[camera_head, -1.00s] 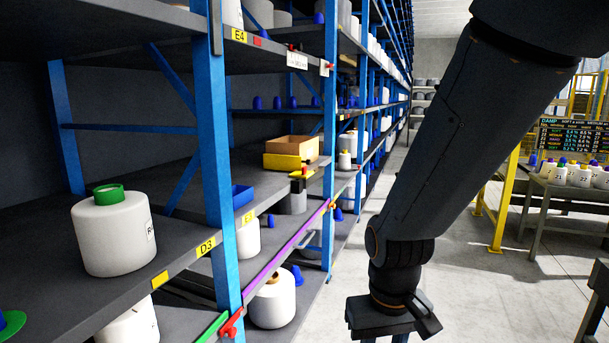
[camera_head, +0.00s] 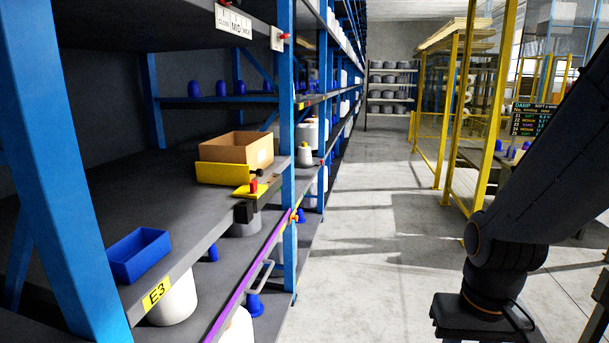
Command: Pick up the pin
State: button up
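A small red upright piece (camera_head: 253,185), perhaps the pin, stands on a yellow plate (camera_head: 246,193) at the front edge of the middle shelf. It is too small to make out clearly. Another small red piece (camera_head: 285,36) sticks out by the upper shelf's label. My gripper (camera_head: 482,325) hangs at the lower right over the floor, well to the right of the shelves and apart from both red pieces. Its fingers are cut off by the bottom edge, so its opening is hidden.
An open cardboard box (camera_head: 250,146) with a yellow front bin (camera_head: 222,174) and a blue tray (camera_head: 138,256) stand on the middle shelf (camera_head: 120,200). Blue rack posts (camera_head: 287,110) border the aisle. The aisle floor (camera_head: 360,250) is clear. Yellow guard posts (camera_head: 485,110) stand at right.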

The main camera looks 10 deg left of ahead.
aim_at(253, 185)
jog(key=u, duration=0.15)
jog(key=i, duration=1.4)
jog(key=u, duration=0.6)
